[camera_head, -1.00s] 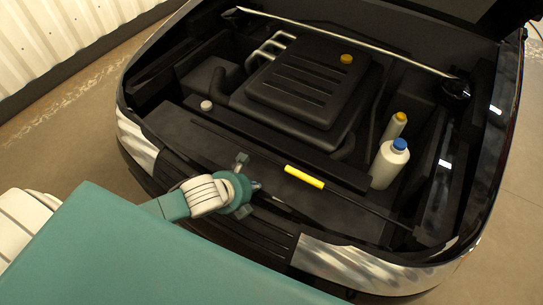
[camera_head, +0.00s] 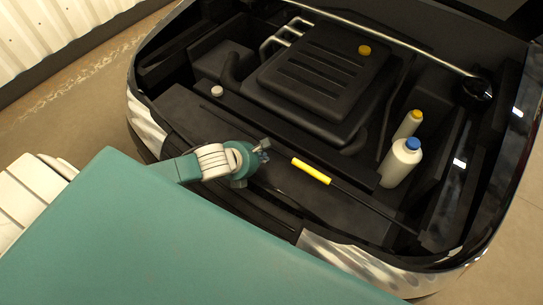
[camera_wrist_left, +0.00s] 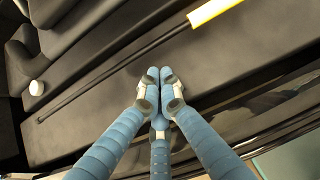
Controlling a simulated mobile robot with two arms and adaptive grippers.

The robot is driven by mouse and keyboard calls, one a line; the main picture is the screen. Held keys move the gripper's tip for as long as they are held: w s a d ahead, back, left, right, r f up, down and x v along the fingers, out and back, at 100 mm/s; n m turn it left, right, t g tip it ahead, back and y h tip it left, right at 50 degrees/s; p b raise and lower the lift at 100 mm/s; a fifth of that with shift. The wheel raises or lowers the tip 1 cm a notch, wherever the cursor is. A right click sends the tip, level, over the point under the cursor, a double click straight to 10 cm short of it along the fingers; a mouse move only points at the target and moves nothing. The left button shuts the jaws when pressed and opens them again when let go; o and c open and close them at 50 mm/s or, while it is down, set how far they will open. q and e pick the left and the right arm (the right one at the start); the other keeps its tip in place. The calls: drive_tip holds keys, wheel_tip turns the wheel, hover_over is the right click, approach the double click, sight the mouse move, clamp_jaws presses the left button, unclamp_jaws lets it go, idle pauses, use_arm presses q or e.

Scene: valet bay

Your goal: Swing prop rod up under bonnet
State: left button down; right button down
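The prop rod, a thin black bar with a yellow sleeve (camera_head: 311,171), lies flat along the front panel of the engine bay. In the left wrist view its yellow sleeve (camera_wrist_left: 215,11) is at the top right and the bare rod runs down to the left. My left gripper (camera_head: 264,151) is just on the front-edge side of the rod, left of the sleeve. In the left wrist view its fingertips (camera_wrist_left: 160,75) are together with nothing between them, a little short of the rod. A dark edge of the raised bonnet (camera_head: 490,14) shows at the top right. My right gripper is out of view.
A white bottle with a blue cap (camera_head: 401,163) and a yellow-capped one (camera_head: 409,124) stand right of the engine cover (camera_head: 325,75). A pale cap (camera_head: 216,91) sits on the front panel. A silver bar (camera_head: 390,38) crosses the back of the bay.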

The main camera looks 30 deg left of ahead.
use_arm(q)
drive_tip(key=x, duration=0.8)
